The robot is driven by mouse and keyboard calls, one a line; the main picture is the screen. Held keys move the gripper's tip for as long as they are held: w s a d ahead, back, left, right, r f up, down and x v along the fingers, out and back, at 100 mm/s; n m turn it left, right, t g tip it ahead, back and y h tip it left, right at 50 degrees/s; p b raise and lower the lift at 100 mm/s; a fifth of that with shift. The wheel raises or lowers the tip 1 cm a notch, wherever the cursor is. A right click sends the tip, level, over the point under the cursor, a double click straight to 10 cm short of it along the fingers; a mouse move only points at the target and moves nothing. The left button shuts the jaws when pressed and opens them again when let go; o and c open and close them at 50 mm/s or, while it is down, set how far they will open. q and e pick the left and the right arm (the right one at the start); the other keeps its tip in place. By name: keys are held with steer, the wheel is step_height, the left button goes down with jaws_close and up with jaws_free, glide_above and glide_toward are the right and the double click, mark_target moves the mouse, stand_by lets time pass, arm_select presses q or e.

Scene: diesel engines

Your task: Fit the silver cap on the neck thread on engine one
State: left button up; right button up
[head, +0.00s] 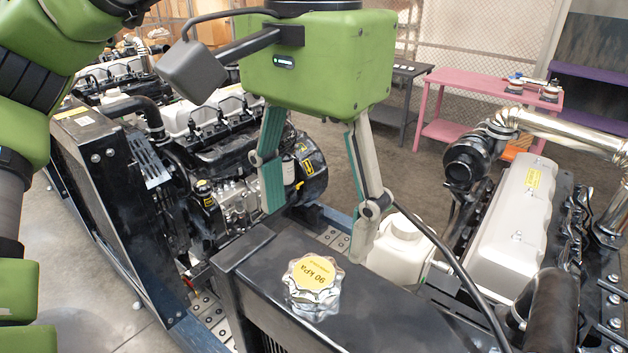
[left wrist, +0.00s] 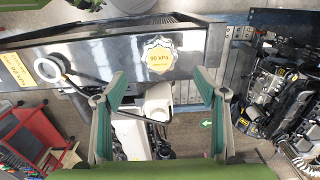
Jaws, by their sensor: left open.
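The silver cap (head: 313,285), scalloped with a yellow "90 kPa" label, rests upright on the black radiator top (head: 385,315) in the head view's lower middle. It also shows in the left wrist view (left wrist: 159,57). My left gripper (head: 316,225) is open and empty, pointing down, its fingers above and behind the cap. In the left wrist view its fingertips (left wrist: 162,85) are spread on either side of the cap's line, apart from it. A pale ring (left wrist: 48,70) lies farther along the same top; I cannot tell whether it is the neck. My right gripper is not in view.
A white bottle (head: 400,245) stands just behind the radiator top, close to one finger. A black hose (head: 455,265) curves beside it. Another engine (head: 215,165) is at left. A pink table (head: 480,100) stands behind. A red cart (left wrist: 40,135) shows in the wrist view.

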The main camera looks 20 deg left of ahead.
mark_target(314, 273)
arm_select(q)
step_height(314, 273, down, 3)
steer(key=shift+f+b, duration=0.1)
steer(key=shift+b, duration=1.1)
steer(key=shift+f+b, duration=1.3)
steer(key=shift+f, duration=0.55)
steer(key=c, duration=1.6)
steer(key=shift+r, duration=0.1)
steer(key=shift+r+p, duration=2.3)
steer(key=shift+r, duration=0.2)
